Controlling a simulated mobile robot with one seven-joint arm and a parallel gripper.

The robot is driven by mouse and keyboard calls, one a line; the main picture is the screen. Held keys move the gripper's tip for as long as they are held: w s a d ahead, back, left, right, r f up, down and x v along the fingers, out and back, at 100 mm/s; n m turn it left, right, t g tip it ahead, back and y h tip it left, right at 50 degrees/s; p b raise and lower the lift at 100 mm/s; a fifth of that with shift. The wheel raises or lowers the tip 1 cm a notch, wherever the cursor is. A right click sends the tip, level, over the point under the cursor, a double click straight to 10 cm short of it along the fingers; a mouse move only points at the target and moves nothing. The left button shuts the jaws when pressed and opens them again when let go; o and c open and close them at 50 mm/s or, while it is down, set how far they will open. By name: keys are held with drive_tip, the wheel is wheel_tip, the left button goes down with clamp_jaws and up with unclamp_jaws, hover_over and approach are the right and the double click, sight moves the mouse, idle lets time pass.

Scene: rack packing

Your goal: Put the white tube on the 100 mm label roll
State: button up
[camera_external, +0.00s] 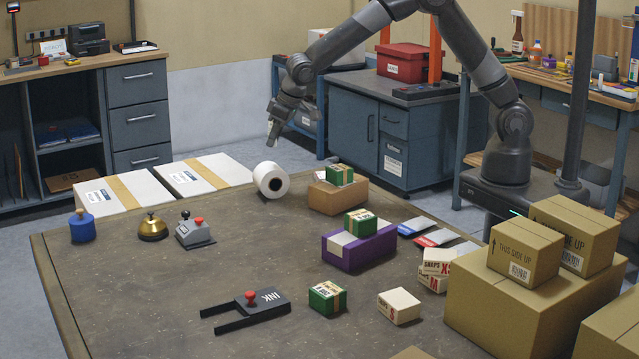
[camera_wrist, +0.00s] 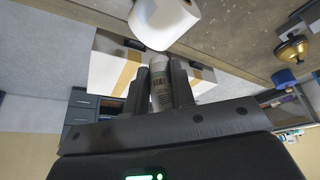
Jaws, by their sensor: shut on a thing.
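The white label roll (camera_external: 270,180) lies on its side at the far edge of the table, its dark core hole facing the right front. It also shows at the top of the wrist view (camera_wrist: 165,18). My gripper (camera_external: 273,134) hangs above and behind the roll, apart from it. In the external view the tube is too small to tell from the fingers.
White cartons with tan tape (camera_external: 195,175) lie beyond the table's far edge. Near the roll is a brown box (camera_external: 335,197) with a green box (camera_external: 340,174) on top. A brass bell (camera_external: 152,228) and a grey stamping device (camera_external: 194,232) stand left. The table centre (camera_external: 240,260) is clear.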

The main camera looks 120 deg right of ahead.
sight(268, 165)
drive_tip(key=shift+w+a+f, duration=0.35)
drive_tip(key=shift+w+f, duration=0.1)
drive_tip(key=shift+w, duration=0.15)
drive_tip(key=shift+f, duration=1.95)
drive_tip(key=shift+f, duration=0.1)
drive_tip(key=o, duration=1)
